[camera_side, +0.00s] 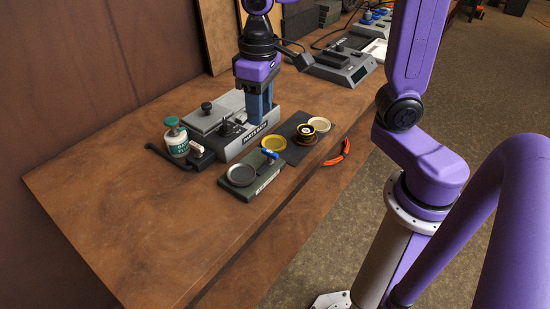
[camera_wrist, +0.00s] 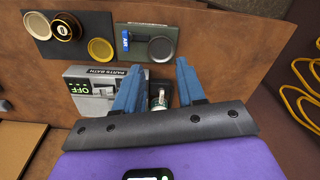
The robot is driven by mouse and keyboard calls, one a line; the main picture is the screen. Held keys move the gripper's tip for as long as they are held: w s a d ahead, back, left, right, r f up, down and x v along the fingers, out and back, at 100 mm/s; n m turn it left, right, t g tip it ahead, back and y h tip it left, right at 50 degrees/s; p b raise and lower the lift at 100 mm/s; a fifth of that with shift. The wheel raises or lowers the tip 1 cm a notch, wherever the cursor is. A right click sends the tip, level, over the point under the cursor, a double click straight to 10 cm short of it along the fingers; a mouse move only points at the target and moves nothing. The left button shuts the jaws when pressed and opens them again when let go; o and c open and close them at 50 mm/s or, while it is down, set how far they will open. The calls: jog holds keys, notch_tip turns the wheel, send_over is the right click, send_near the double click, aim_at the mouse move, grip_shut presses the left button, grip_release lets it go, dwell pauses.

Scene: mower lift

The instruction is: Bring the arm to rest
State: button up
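My gripper (camera_side: 260,120) has two blue fingers pointing down beside and over the grey parts bath (camera_side: 232,142) in the side view. In the wrist view my gripper (camera_wrist: 158,67) shows its fingers spread apart, with nothing held between them. The bath (camera_wrist: 104,76) lies below and beyond the left finger there, and its display reads OFF. A small bottle shows partly between the fingers. In the side view the fingers overlap the bath, so their exact height above it is unclear.
A green tray (camera_side: 265,184) holds a grey dish (camera_side: 241,174) and a blue item (camera_side: 269,153). A green-capped bottle (camera_side: 176,140) stands left. The bench's front left is clear.

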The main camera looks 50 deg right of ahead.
jog(key=s+d+f+n, duration=0.2)
jog(key=s+n, duration=0.2)
jog(key=s, duration=0.4)
jog(key=s+d+f+n, duration=0.3)
jog(key=s+n, duration=0.2)
jog(key=s, duration=0.4)
jog(key=shift+s, duration=0.3)
